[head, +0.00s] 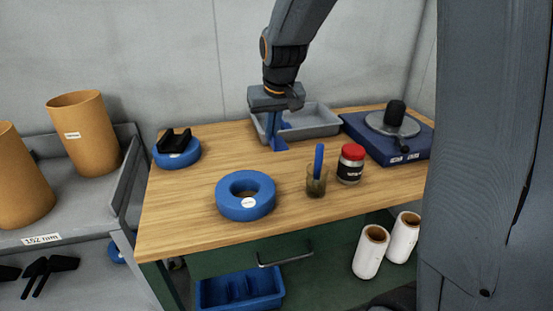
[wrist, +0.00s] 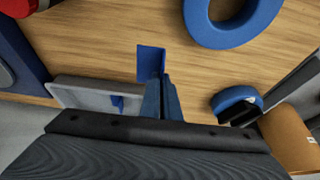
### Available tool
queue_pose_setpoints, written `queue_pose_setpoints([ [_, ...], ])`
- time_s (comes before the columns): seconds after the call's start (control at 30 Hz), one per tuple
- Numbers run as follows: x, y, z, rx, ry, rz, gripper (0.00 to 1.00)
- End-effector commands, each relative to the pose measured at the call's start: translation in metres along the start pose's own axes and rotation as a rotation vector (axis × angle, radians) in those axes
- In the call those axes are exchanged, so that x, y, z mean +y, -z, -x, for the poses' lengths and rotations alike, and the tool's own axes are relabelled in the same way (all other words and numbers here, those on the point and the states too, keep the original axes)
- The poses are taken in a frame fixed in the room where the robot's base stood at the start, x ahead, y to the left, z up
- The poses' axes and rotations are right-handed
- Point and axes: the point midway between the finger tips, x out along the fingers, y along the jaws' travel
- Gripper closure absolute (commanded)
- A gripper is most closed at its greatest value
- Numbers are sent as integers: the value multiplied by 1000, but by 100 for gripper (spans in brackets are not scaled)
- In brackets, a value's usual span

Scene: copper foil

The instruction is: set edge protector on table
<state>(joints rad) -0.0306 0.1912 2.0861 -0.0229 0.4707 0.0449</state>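My gripper (head: 279,128) points down over the back of the wooden table, in front of the grey tray. In the wrist view its fingers (wrist: 163,88) are close together on a small, flat-faced blue piece, which I take to be the edge protector (wrist: 150,61). The edge protector (head: 279,145) shows below the gripper in the head view, close to the tabletop; I cannot tell whether it touches. The table (head: 185,215) has bare wood around it. Another bit of blue (wrist: 118,102) shows in the grey tray (head: 318,127).
A blue ring (head: 227,205) lies at the table's front, near a glass cup (head: 316,187) and a red-lidded jar (head: 352,152). A blue ring with a black cradle (head: 174,139) stands at the left. A blue device (head: 410,147) fills the back right. The table's middle is clear.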

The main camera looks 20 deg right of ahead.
Motion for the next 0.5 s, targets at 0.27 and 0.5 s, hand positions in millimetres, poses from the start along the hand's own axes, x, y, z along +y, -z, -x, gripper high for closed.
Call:
queue_pose_setpoints([
  [0.27,1,-20,-43,-5,-1,-1,100],
  [0.5,2,-26,-60,-3,-2,-4,100],
])
